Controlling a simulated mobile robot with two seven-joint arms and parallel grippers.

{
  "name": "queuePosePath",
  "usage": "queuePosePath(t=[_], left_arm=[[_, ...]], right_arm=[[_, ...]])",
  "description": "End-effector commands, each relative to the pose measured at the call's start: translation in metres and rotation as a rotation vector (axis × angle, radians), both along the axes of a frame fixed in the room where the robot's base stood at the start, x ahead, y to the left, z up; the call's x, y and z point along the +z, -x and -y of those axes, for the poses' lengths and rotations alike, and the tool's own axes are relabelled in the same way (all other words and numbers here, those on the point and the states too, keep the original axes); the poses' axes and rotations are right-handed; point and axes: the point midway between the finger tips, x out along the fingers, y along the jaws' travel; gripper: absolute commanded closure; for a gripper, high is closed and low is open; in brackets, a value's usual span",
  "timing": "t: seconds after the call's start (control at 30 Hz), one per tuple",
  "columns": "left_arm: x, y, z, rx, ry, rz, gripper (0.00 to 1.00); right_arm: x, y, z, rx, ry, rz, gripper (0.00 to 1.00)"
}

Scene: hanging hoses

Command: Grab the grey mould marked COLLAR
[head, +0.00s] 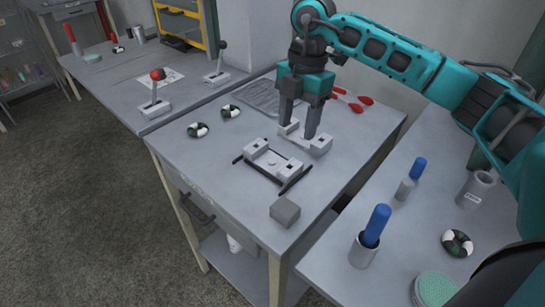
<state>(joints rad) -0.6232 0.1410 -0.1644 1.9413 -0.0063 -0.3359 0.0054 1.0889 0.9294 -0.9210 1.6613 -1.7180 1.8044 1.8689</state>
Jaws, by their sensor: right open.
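My right gripper (297,128) points down over the work table, its two fingers apart. A light grey mould-like piece (319,147) with raised ends lies directly below and around the fingertips. I cannot tell whether the fingers touch it. A similar light grey piece (271,162) sits just in front, on a frame with dark rails (291,184). No COLLAR lettering is legible on either, so I cannot tell which is so marked. My left gripper is not in view.
A grey block (285,211) lies near the table's front edge. Dark-and-white rings (197,130) lie at left, red-handled tools (356,103) behind the gripper. The right-hand table holds blue-handled tools (376,225) and a labelled grey cylinder (475,189). Lever boxes (155,107) stand on the left table.

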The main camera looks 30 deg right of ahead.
Motion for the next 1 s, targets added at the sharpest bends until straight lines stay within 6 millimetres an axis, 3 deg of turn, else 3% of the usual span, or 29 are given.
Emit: queuePosePath(t=[0.2, 0.47, 0.7, 1.0], left_arm=[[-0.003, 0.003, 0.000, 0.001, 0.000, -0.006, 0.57], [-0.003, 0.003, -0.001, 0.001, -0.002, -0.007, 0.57], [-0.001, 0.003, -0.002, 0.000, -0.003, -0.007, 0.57], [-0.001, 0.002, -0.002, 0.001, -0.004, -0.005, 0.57]], right_arm=[[-0.042, 0.003, -0.005, 0.000, 0.001, -0.003, 0.44], [-0.062, 0.004, -0.007, 0.001, 0.001, -0.003, 0.44], [-0.097, 0.009, -0.012, 0.001, 0.000, -0.003, 0.44], [-0.107, 0.009, -0.013, 0.001, 0.000, 0.000, 0.44]])
